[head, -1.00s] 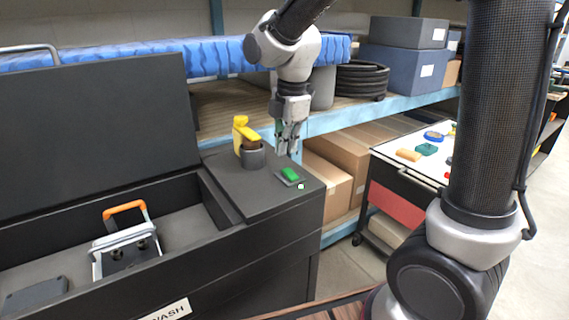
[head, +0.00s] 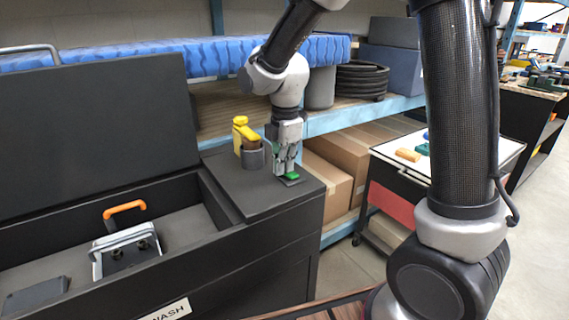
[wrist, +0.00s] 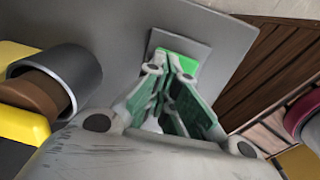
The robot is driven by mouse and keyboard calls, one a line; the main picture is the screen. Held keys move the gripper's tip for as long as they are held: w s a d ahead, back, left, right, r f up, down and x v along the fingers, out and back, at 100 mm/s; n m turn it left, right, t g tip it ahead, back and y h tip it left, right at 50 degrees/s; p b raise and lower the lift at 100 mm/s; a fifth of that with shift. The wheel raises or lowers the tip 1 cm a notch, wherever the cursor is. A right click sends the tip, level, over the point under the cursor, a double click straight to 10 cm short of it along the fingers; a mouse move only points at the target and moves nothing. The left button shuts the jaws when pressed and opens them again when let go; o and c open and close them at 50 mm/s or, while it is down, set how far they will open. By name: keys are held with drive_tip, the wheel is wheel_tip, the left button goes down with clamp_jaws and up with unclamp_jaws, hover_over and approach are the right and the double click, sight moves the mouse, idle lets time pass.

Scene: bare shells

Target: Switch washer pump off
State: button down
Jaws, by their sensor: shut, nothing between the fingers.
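The washer pump's green rocker switch (head: 293,176) sits on a small dark plate on the right-hand top of the black washer (head: 262,197). My gripper (head: 285,174) is shut and empty, pointing down at the switch. Its fingertips are at or just above the green part; I cannot tell whether they touch. In the wrist view the green switch (wrist: 180,62) shows just beyond the fingertips (wrist: 172,66), partly covered by them. The switch's tilt and the small light beside it cannot be made out now.
A grey cup (head: 253,157) with a yellow-handled brush (head: 243,130) stands left of my gripper. The open washer basin holds a metal part with an orange handle (head: 124,208). A raised lid (head: 95,130) stands behind. A cart (head: 400,172) is to the right.

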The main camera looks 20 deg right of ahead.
drive_tip(key=shift+f, duration=0.4)
drive_tip(key=shift+s, duration=0.15)
drive_tip(key=shift+s+d, duration=0.15)
drive_tip(key=shift+s, duration=0.3)
drive_tip(key=w+r+m, duration=0.2)
drive_tip(key=w+r, duration=0.1)
drive_tip(key=r, duration=1.2)
drive_tip(key=s+d+f+m+t, duration=0.1)
drive_tip(key=s+d+m+t, duration=0.2)
drive_tip(key=s+d+m, duration=1.6)
drive_tip(key=shift+s+f+m+t, duration=0.15)
drive_tip(key=shift+s+m+t, duration=0.2)
drive_tip(key=shift+s, duration=1.8)
